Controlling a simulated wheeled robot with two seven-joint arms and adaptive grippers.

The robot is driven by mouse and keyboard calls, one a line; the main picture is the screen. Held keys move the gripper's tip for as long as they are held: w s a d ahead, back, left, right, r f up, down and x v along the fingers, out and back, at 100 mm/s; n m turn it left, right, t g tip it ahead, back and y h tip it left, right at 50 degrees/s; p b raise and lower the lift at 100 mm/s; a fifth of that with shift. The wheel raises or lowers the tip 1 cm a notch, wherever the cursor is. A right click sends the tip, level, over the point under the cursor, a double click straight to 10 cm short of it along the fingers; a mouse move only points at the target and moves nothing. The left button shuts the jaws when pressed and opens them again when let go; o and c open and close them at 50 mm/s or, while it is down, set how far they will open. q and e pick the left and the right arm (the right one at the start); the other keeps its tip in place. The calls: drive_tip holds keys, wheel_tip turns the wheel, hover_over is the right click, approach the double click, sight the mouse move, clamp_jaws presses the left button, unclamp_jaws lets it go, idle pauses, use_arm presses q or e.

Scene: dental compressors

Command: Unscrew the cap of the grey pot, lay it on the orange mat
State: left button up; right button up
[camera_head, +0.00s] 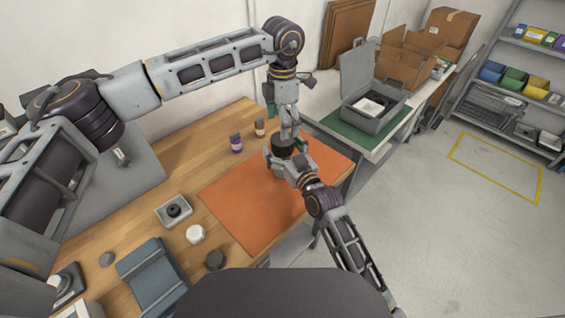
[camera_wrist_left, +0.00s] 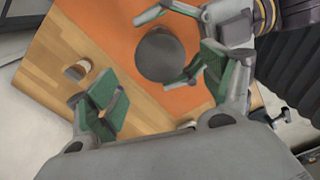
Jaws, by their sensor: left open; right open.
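The grey pot with its dark cap (camera_head: 283,143) stands upright near the far edge of the orange mat (camera_head: 235,212). In the left wrist view the cap (camera_wrist_left: 160,54) is a dark grey disc seen from above, over the mat (camera_wrist_left: 108,22). My right gripper (camera_head: 284,156) is open, with one finger on each side of the pot; whether they touch it is unclear. My left gripper (camera_head: 287,127) points down just above the cap, open and empty. In its wrist view its green-padded fingers (camera_wrist_left: 163,88) are wide apart, with the cap beyond them.
A purple bottle (camera_head: 236,143) and a brown bottle (camera_head: 259,128) stand behind the mat. A grey tray (camera_head: 164,218), white round piece (camera_head: 195,234), dark round piece (camera_head: 215,260) and blue-grey holder (camera_head: 140,262) lie left. The mat's near part is bare.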

sight(283, 142)
drive_tip(key=shift+c, duration=0.2)
drive_tip(key=c, duration=1.4)
use_arm(q)
drive_tip(key=shift+c, duration=1)
use_arm(e)
clamp_jaws()
use_arm(q)
drive_tip(key=shift+f, duration=4)
